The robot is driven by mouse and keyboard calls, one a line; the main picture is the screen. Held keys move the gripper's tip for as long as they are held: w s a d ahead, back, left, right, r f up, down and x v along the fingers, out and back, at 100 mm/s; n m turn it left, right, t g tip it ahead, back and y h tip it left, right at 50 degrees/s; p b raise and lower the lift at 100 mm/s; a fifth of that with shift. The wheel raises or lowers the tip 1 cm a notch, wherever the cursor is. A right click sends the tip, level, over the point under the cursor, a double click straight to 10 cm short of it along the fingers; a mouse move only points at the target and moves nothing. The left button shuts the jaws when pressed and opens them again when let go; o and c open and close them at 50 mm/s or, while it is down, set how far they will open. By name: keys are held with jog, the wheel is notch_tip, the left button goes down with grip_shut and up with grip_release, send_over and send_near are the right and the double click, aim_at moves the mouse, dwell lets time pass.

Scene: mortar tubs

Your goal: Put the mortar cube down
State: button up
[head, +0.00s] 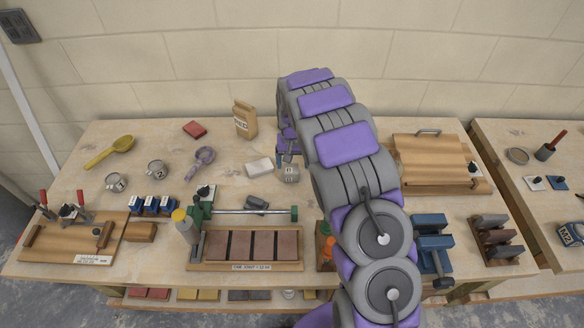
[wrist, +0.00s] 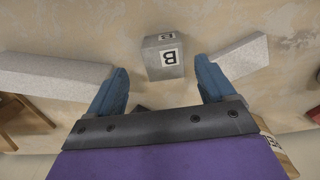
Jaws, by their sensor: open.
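The mortar cube (head: 290,175) is a small grey cube on the wooden bench, just below my gripper (head: 287,158) in the head view. In the wrist view the mortar cube (wrist: 165,58) shows a white label with a black B. It stands just beyond and between the blue fingertips of my gripper (wrist: 162,72). The fingers are spread, with a visible gap on each side of the cube. My arm hides part of the bench to the right of the cube in the head view.
A white block (head: 259,167) lies left of the cube. Pale blocks lie on both sides in the wrist view, left (wrist: 50,75) and right (wrist: 240,56).

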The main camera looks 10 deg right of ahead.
aim_at(293, 169)
notch_tip(293, 169, up, 7)
jog(key=s+d+r, duration=0.1)
jog(key=s+r, duration=0.6)
jog(key=s, duration=0.3)
jog(key=s+d+r, duration=0.1)
jog(key=s+r, duration=0.5)
jog(key=s, duration=0.3)
jog(key=s+a+r+n+g, duration=0.1)
jog(key=s+r+n, duration=0.1)
jog(key=s, duration=2.4)
jog(key=shift+a+r+g+p, duration=0.2)
jog(key=shift+a+g+p, duration=0.15)
jog(key=shift+g+p, duration=0.05)
jog(key=c, duration=0.3)
